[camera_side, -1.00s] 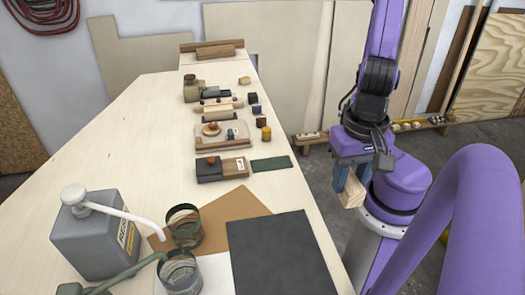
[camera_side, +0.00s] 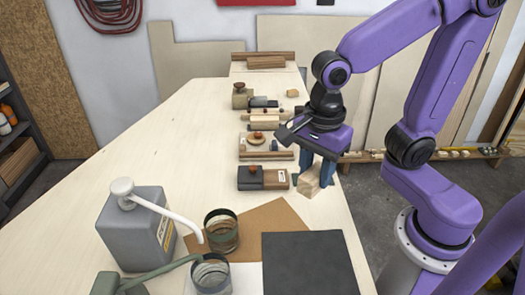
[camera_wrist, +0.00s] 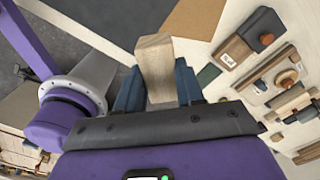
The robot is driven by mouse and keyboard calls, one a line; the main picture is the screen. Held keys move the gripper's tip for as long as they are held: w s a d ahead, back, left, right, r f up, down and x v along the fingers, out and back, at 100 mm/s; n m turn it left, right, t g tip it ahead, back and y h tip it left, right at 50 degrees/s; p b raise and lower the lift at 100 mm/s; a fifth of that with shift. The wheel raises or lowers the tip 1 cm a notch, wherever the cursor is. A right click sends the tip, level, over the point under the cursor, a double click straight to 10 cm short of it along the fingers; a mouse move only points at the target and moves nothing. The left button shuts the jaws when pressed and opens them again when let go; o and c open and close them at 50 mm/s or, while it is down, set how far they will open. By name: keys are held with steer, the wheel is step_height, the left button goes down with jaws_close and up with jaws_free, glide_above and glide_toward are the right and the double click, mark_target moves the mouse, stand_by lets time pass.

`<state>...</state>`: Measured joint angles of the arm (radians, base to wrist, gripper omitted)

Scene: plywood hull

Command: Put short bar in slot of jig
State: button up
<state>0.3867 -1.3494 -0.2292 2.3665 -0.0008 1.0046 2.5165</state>
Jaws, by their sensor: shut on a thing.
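A short, pale wooden bar (camera_side: 309,186) is held between the blue fingers of my gripper (camera_side: 316,176), which is shut on it. In the side view it hangs in the air above the right part of the table. In the wrist view the bar (camera_wrist: 154,55) sticks out beyond the fingers (camera_wrist: 158,88). A dark and brown wooden block with a label and an orange-brown knob (camera_side: 263,179) lies just left of the gripper; it may be the jig. It also shows in the wrist view (camera_wrist: 240,48). I cannot make out a slot.
Several small wooden fixtures (camera_side: 266,155) stand behind the block. A dark square mat (camera_side: 308,262), a brown sheet (camera_side: 270,220), two jars (camera_side: 221,238) and a grey pump can (camera_side: 135,232) occupy the front. The left of the table (camera_side: 150,165) is clear.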

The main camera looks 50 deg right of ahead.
steer(key=w+d+m, duration=0.5)
steer(key=w, duration=0.5)
steer(key=m, duration=0.4)
glide_above(258, 151)
step_height(258, 151, down, 10)
steer(key=shift+s+r, duration=0.1)
steer(key=shift+r, duration=0.1)
steer(key=shift+w+f, duration=0.2)
steer(key=shift+f, duration=1.55)
